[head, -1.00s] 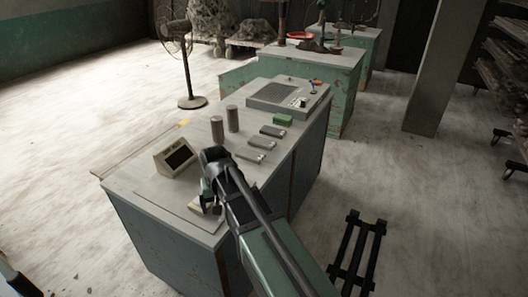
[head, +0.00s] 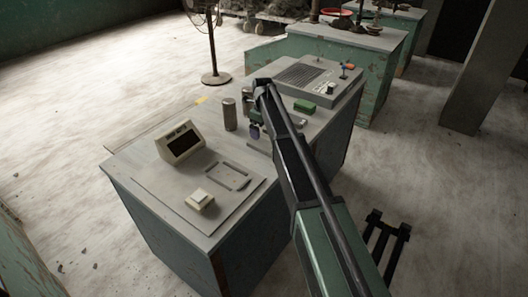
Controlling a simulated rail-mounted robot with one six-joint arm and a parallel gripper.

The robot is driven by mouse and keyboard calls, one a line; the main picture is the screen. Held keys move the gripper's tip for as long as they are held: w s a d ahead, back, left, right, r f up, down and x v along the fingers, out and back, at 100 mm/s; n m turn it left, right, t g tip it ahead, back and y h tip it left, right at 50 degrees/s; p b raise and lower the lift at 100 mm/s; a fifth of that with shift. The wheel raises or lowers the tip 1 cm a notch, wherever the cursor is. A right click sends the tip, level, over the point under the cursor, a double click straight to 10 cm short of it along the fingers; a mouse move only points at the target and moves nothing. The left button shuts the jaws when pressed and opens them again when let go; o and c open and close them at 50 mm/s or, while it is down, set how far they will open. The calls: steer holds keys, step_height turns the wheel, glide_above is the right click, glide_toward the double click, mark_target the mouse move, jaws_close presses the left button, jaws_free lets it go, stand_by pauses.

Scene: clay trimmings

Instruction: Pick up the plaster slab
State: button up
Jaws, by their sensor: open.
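A small cream block (head: 200,201) with a paler raised top lies on the front part of the grey worktop (head: 130,172); it looks most like the plaster slab, though I cannot be sure. My gripper (head: 254,133) is open over the middle of the worktop, behind and to the right of the cream block and well apart from it. Flat grey pieces lie around and behind my gripper; one grey piece (head: 259,147) shows just below it. My arm hides part of these pieces, and the fingers are small and dark.
A boxy display (head: 181,142) stands left of the cream block. A flat pale outline (head: 228,176) lies behind the block. A grey cylinder (head: 229,114), a green block (head: 304,106) and a grilled console (head: 307,82) stand farther back. The worktop's front left is clear.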

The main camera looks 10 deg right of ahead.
mark_target(263, 144)
step_height(263, 144, down, 8)
steer(key=b, duration=0.6)
steer(key=shift+r, duration=0.25)
steer(key=c, duration=1.1)
step_height(263, 144, up, 20)
steer(key=p, duration=2)
steer(key=shift+w+r, duration=0.1)
steer(key=shift+r, duration=0.05)
